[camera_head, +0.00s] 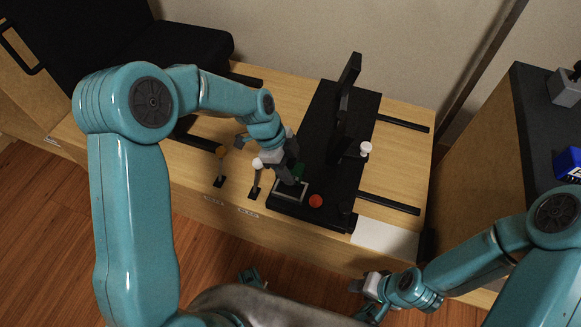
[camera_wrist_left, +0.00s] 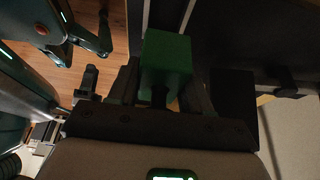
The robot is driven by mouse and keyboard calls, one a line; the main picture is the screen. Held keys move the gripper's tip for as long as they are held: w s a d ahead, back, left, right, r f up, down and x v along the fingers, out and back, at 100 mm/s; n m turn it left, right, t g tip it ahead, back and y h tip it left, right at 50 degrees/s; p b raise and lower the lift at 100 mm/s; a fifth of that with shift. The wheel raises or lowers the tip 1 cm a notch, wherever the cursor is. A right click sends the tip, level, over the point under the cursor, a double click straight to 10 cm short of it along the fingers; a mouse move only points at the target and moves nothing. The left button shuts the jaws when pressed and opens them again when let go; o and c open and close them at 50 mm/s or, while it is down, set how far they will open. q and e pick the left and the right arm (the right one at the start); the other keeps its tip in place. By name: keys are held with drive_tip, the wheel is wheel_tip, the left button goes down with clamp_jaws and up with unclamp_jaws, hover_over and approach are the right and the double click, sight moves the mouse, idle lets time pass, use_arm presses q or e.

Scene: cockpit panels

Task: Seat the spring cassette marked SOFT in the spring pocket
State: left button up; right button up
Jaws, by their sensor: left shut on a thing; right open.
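A green block (camera_head: 299,172), likely the spring cassette, is in my left gripper (camera_head: 290,178). It also shows as a green block (camera_wrist_left: 167,58) between the dark fingers in the left wrist view. I cannot read any marking on it. A grey-rimmed rectangular pocket (camera_head: 289,196) is at the front left of the black panel, just below the gripper. Whether the block touches the pocket I cannot tell; the gripper partly hides both. My right gripper (camera_head: 361,296) is open and empty, in front of the table's front edge.
The black panel (camera_head: 318,130) carries an upright black post (camera_head: 347,85), a red button (camera_head: 316,201) and a white-knobbed lever (camera_head: 366,149). Levers with orange (camera_head: 221,151) and white (camera_head: 257,163) knobs stand to its left. A blue object (camera_head: 569,164) lies on the dark right-hand counter.

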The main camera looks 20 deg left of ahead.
use_arm(q)
drive_tip(key=shift+f+b, duration=2.45)
drive_tip(key=shift+f, duration=0.5)
drive_tip(key=shift+b, duration=0.45)
drive_tip(key=shift+f+b, duration=0.75)
drive_tip(key=shift+f, duration=0.05)
drive_tip(key=shift+r, duration=0.2)
drive_tip(key=shift+r+p, duration=0.3)
drive_tip(key=shift+r, duration=0.05)
drive_tip(key=shift+b, duration=0.4)
idle(0.9)
drive_tip(key=shift+f+b, duration=0.45)
drive_tip(key=shift+f, duration=0.1)
drive_tip(key=shift+r, duration=0.15)
